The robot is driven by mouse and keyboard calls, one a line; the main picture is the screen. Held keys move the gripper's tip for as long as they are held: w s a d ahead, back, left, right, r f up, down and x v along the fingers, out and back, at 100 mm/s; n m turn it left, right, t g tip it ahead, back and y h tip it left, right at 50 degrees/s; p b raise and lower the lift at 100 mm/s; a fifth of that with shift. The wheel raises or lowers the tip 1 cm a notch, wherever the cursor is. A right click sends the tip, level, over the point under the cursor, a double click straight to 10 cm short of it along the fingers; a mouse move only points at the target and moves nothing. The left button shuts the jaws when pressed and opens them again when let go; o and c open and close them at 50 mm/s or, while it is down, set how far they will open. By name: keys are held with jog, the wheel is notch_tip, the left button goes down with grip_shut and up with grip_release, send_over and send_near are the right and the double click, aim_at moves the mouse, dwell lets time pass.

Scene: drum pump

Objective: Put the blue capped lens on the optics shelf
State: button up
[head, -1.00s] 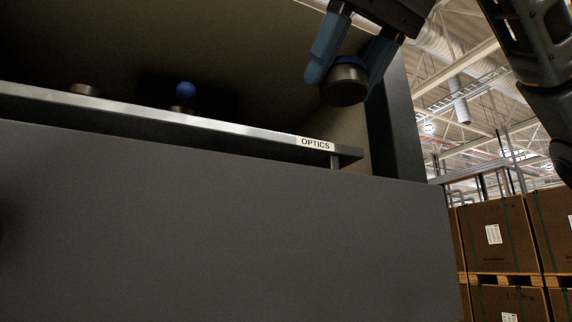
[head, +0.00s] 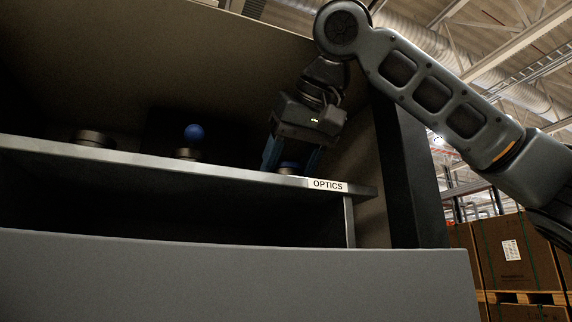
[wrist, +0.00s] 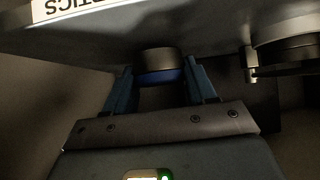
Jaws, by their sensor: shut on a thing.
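The blue capped lens (head: 289,165), a short dark cylinder with a blue top, is at the right end of the optics shelf (head: 240,175), behind the OPTICS label. My gripper (head: 290,162) points down, shut on it. In the wrist view the lens (wrist: 159,62) sits between the two blue fingers (wrist: 160,80), its dark end against the shelf surface (wrist: 110,30), which appears at the top. The shelf's front edge partly hides the lens base in the head view, so I cannot tell whether it fully rests there.
On the same shelf stand a dark round piece with a blue ball (head: 194,133) in the middle and a low dark disc (head: 93,138) at the left. The cabinet's right wall (head: 362,190) is close to my gripper. Stacked cartons (head: 505,250) stand outside at the right.

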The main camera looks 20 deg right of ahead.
jog(key=shift+w, duration=0.4)
jog(key=shift+f, duration=0.3)
jog(key=shift+s+f, duration=0.1)
jog(key=shift+f, duration=0.05)
jog(key=o, duration=1.3)
jog(key=shift+r, duration=0.25)
jog(key=b+v, duration=0.1)
jog(key=v, duration=1.1)
